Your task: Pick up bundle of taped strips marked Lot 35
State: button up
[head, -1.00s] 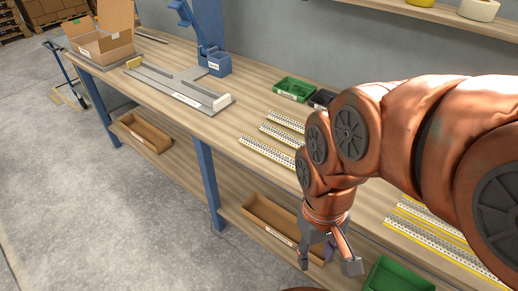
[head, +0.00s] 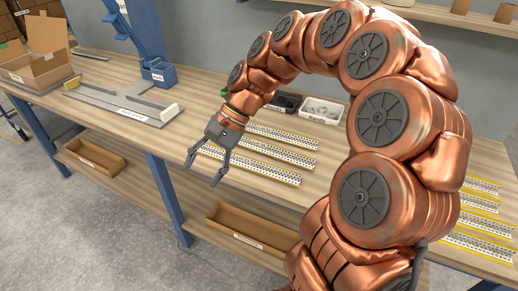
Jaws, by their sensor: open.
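Several long pale strips with dark marks and yellow edges lie on the wooden bench. Three are left of my arm: a front strip (head: 262,171), a middle strip (head: 278,153) and a back strip (head: 285,136). Another group (head: 470,228) lies at the right, partly behind my arm. I cannot read a lot number on any of them, so I cannot tell which is Lot 35. My gripper (head: 203,171) is open and empty, pointing down by the left end of the front strip. Its height above the bench is unclear.
A grey labelled fixture (head: 125,103), a blue stand (head: 158,74) and an open cardboard box (head: 42,66) stand to the left. A black bin (head: 286,102) and a white bin marked Bands (head: 321,110) sit behind the strips. Wooden trays (head: 95,157) lie on the lower shelf.

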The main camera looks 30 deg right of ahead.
jog(key=w+d+m+t+y, duration=0.1)
jog(key=w+d+m+y, duration=0.15)
jog(key=w+d, duration=0.25)
jog(key=m+t+b, duration=0.3)
jog(key=m+t, duration=0.5)
jog(key=m, duration=0.6)
send_near(261, 140)
jog(key=shift+x, duration=0.95)
jog(key=shift+p+x, duration=0.75)
jog(key=shift+x, duration=3.05)
grip_shut()
